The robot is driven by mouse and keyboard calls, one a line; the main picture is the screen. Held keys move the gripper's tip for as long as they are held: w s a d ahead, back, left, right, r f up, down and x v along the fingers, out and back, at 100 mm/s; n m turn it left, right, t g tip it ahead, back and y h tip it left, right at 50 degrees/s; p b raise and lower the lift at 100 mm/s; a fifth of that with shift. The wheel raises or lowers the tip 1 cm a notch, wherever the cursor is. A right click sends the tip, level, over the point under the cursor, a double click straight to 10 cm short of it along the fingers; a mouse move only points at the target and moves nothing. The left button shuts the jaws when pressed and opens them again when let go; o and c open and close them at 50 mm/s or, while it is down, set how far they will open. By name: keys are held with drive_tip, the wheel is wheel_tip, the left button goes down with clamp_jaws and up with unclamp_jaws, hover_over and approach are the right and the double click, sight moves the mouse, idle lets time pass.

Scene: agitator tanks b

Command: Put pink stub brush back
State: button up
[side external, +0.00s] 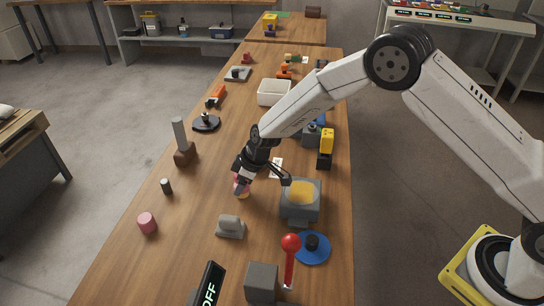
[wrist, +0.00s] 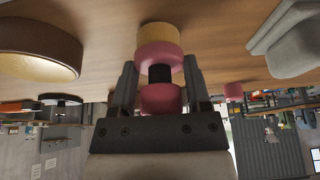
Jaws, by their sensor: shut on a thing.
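The pink stub brush (side external: 242,190) has pink ends, a black neck and a tan, bristle-like tip. It also fills the middle of the wrist view (wrist: 160,57). My gripper (side external: 241,177) is shut on it, with one finger on each side of its black neck and pink end in the wrist view. The tan tip faces the wooden table; I cannot tell whether it touches. In the side view the brush is left of a grey block with a yellow patch on top (side external: 300,190). My gripper hides part of the brush.
A grey rounded block (side external: 230,226) stands just in front of the brush. A pink cylinder (side external: 147,222) and a small dark cylinder (side external: 166,186) are to the left. A red-knobbed lever (side external: 290,260) and a blue disc (side external: 312,248) stand front right. Table between them is bare.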

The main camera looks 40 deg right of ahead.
drive_tip(key=shift+f, duration=0.1)
drive_tip(key=o, duration=1.3)
drive_tip(key=shift+v, duration=6.15)
drive_tip(key=s+d+m+h, duration=0.1)
drive_tip(key=s+d+m, duration=0.2)
drive_tip(key=s+d, duration=0.2)
drive_tip(key=s+d+r+m+h, duration=0.1)
drive_tip(key=s+d+m, duration=0.2)
drive_tip(key=s, duration=0.7)
drive_tip(key=s+d+r+m+h, duration=0.1)
drive_tip(key=s+d+m, duration=0.2)
drive_tip(key=s+d, duration=0.4)
drive_tip(key=shift+s+d+r+g, duration=0.15)
drive_tip(key=shift+s+d+g, duration=0.2)
drive_tip(key=shift+s, duration=0.3)
